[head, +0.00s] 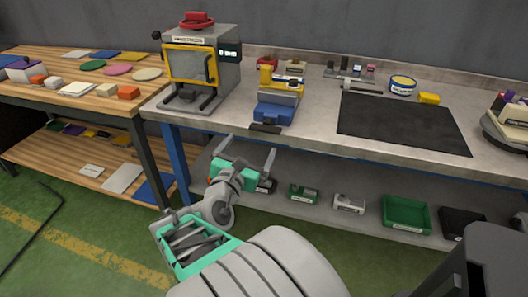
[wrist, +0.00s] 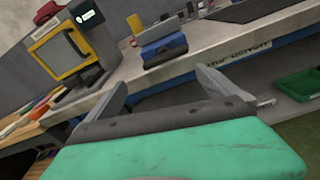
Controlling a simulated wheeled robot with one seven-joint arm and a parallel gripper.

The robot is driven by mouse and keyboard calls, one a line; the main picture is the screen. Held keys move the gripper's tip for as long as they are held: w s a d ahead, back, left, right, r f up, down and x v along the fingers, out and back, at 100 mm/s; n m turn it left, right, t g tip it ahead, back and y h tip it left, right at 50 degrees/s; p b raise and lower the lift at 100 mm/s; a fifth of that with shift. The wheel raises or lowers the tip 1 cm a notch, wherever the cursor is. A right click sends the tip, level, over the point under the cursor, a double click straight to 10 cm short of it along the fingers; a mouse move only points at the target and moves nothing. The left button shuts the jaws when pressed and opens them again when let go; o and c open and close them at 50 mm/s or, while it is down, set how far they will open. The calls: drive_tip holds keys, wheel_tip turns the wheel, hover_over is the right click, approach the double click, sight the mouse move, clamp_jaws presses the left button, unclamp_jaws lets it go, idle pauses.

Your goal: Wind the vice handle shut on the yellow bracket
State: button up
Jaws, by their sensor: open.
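The blue vice (head: 275,108) stands at the front edge of the grey bench, and it also shows in the wrist view (wrist: 165,50). A yellow bracket (head: 267,75) stands upright at the vice's upper left, and its lower part is hard to make out. A dark bar (head: 265,128), which looks like the vice handle, sits at the vice's front. My gripper (head: 248,150) is open and empty, in front of and below the vice, apart from it. In the wrist view its two fingers (wrist: 162,82) point towards the vice.
A grey machine with a yellow-framed window (head: 190,64) stands left of the vice. A black mat (head: 400,122) lies to the right. A lower shelf holds small parts and a green bin (head: 405,213). A wooden table (head: 60,98) with coloured pieces is at the left.

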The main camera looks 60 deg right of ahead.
sight(264, 130)
drive_tip(key=d, duration=0.2)
drive_tip(key=d+n, duration=0.1)
drive_tip(key=d, duration=0.2)
drive_tip(key=d+n+h, duration=0.1)
drive_tip(key=d, duration=0.2)
drive_tip(key=shift+d+r, duration=0.15)
drive_tip(key=shift+r, duration=0.2)
drive_tip(key=shift+c, duration=0.2)
drive_tip(key=c, duration=1.1)
